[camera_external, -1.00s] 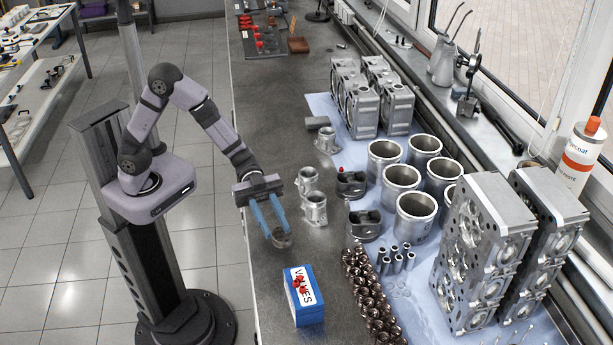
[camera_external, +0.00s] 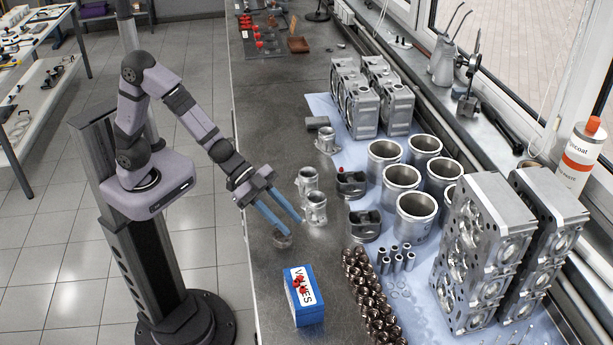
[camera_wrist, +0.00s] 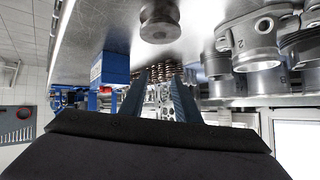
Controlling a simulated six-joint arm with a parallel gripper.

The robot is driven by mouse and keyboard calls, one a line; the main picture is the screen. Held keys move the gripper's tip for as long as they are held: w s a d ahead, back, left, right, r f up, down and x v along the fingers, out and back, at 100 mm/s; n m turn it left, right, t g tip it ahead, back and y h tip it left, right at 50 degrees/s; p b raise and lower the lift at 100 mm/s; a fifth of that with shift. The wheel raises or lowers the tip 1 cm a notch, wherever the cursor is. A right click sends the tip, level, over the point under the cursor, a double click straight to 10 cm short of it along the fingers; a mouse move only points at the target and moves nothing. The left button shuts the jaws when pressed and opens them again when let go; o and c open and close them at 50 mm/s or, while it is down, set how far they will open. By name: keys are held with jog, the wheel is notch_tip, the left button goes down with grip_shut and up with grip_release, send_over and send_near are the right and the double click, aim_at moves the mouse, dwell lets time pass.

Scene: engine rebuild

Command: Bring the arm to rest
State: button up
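My gripper (camera_external: 292,227) is in the external view at the left edge of the bench, with two long blue fingers spread apart and nothing between them. My arm is bent with its elbow high, and the fingers slant down to the right. A small round metal part (camera_external: 282,240) sits on the bench just below the fingertips; they look apart from it. In the wrist view, my gripper (camera_wrist: 157,74) shows two parted dark blue fingers. The picture is upside down there, and the spool-like metal part (camera_wrist: 160,22) stands beyond the tips.
A blue VALVES box (camera_external: 305,297) stands at the front of the bench. Silver castings (camera_external: 316,208) stand right of my gripper, with pistons, cylinder liners (camera_external: 415,217) and cylinder heads (camera_external: 480,250) on a blue sheet. The bench behind my gripper is mostly clear.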

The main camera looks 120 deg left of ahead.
jog(key=s+g, duration=0.1)
jog(key=s+f+g, duration=0.1)
jog(key=s, duration=0.1)
jog(key=s+f+n+g+y, duration=0.1)
jog(key=s, duration=0.1)
jog(key=shift+p, duration=0.3)
jog(key=s+d+g, duration=0.1)
jog(key=s, duration=0.1)
jog(key=s+f, duration=0.1)
jog(key=s, duration=0.1)
jog(key=s+d+f+g, duration=0.1)
jog(key=s, duration=0.2)
jog(key=shift+d+f+n+g, duration=0.25)
jog(key=shift+d+n+g, duration=0.05)
jog(key=shift+n, duration=0.1)
jog(key=s+d+f+g, duration=0.1)
jog(key=s+d+g, duration=0.2)
jog(key=s, duration=0.5)
jog(key=s+d+g+h, duration=0.1)
jog(key=s+d+g, duration=0.1)
jog(key=s+d, duration=0.2)
jog(key=s+p, duration=0.1)
jog(key=s, duration=0.2)
jog(key=shift+s+d+f+g, duration=0.15)
jog(key=shift+s+f+g, duration=0.25)
